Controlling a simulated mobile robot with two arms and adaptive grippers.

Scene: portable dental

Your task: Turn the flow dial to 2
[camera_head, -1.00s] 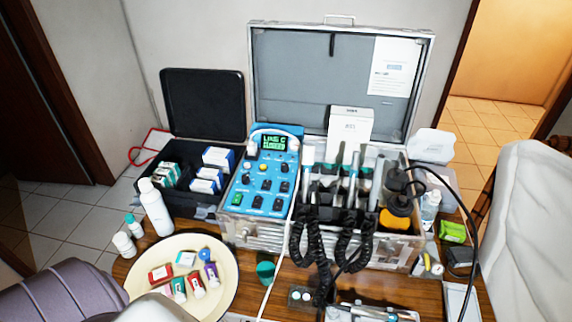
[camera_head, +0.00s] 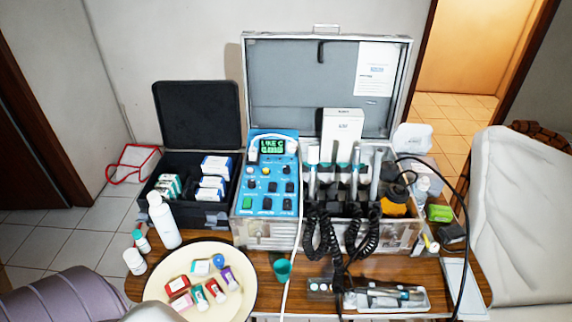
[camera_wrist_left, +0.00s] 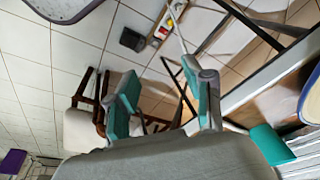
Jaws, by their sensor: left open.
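The blue control panel (camera_head: 283,152) stands in the left part of the open metal case. It carries a lit green display (camera_head: 272,146) and several small knobs and buttons below it. Which knob is the flow dial I cannot tell, as the labels are too small to read. In the left wrist view my left gripper (camera_wrist_left: 165,88) is open and empty, its two teal-padded fingers apart, with floor and chairs beyond. Neither gripper shows clearly in the head view.
The metal case (camera_head: 385,232) also holds handpieces and coiled black hoses. A black box (camera_head: 196,108) stands to its left, and a cream plate (camera_head: 250,291) with small tubes and boxes lies in front. A white bottle (camera_head: 164,221) stands near the plate. A white cable crosses the panel's right side.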

